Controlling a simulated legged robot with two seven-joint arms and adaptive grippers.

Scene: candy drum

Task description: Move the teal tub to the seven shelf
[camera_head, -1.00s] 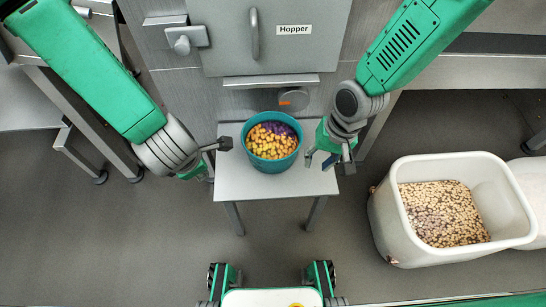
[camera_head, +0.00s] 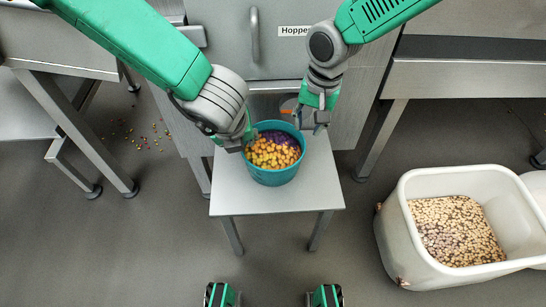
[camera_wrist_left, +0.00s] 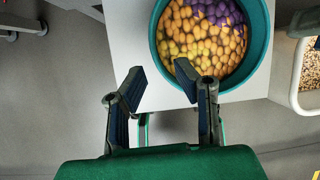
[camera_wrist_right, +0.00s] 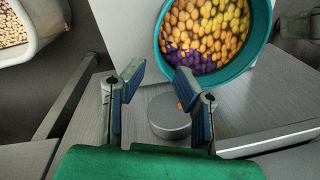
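The teal tub (camera_head: 271,177) stands upright on a small white table, filled with yellow-orange and purple candies. It also shows in the left wrist view (camera_wrist_left: 262,55) and the right wrist view (camera_wrist_right: 262,28). My left gripper (camera_head: 240,144) is at the tub's upper left rim; in its wrist view its fingers (camera_wrist_left: 160,85) are apart with nothing between them, the tub just beyond. My right gripper (camera_head: 314,126) is at the tub's upper right; its fingers (camera_wrist_right: 160,82) are apart and empty, near the rim. I cannot tell whether either touches the tub. No shelf marked seven is readable.
The small white table (camera_head: 232,199) stands before the grey hopper cabinet (camera_head: 226,45). A round knob with an orange mark (camera_head: 288,106) is behind the tub. A white bin of beige pieces (camera_head: 392,253) is at right. Candies (camera_head: 140,138) lie scattered on the floor at left.

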